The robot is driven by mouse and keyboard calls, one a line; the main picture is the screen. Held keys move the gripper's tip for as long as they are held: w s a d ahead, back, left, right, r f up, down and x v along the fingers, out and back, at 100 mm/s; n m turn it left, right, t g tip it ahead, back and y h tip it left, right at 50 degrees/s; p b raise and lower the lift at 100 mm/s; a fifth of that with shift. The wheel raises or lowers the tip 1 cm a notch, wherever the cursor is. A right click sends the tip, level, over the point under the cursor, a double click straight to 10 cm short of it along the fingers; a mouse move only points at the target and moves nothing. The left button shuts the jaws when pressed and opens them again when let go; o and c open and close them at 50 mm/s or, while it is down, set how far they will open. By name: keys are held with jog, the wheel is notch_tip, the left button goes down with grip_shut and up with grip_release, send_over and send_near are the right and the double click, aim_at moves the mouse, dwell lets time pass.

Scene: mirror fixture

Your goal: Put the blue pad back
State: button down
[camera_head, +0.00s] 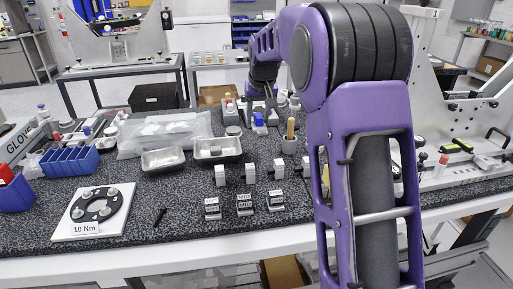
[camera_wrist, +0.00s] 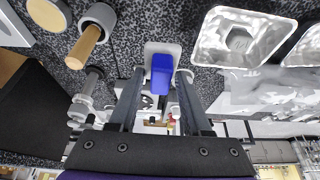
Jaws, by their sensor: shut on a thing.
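The blue pad (camera_wrist: 161,74) lies between the fingertips of my gripper (camera_wrist: 158,82) in the wrist view, and the gripper is shut on it. A pale grey-white piece (camera_wrist: 152,48) shows around and beyond the pad's far end; I cannot tell whether the pad touches it. In the head view the blue pad (camera_head: 259,119) is a small blue spot at the back of the speckled bench, below my gripper (camera_head: 262,100). My purple arm hides part of the bench to its right.
A wooden-handled tool (camera_wrist: 85,45) stands in a grey round holder close to the gripper. Metal trays (camera_wrist: 243,40) lie on the other side. In the head view, several white blocks (camera_head: 250,172) stand nearer on the bench. A white plate with a black ring (camera_head: 72,236) is at left.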

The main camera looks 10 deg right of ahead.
aim_at(260, 127)
notch_tip(260, 127, down, 10)
jog(key=shift+r+b, duration=0.25)
jog(key=shift+b, duration=0.45)
jog(key=shift+f, duration=0.1)
jog(key=shift+c, duration=1.7)
grip_release()
jog(key=shift+s+r, duration=0.15)
jog(key=shift+r, duration=0.4)
jog(key=p+v, duration=0.1)
jog(key=v, duration=1)
jog(key=shift+s+r, duration=0.1)
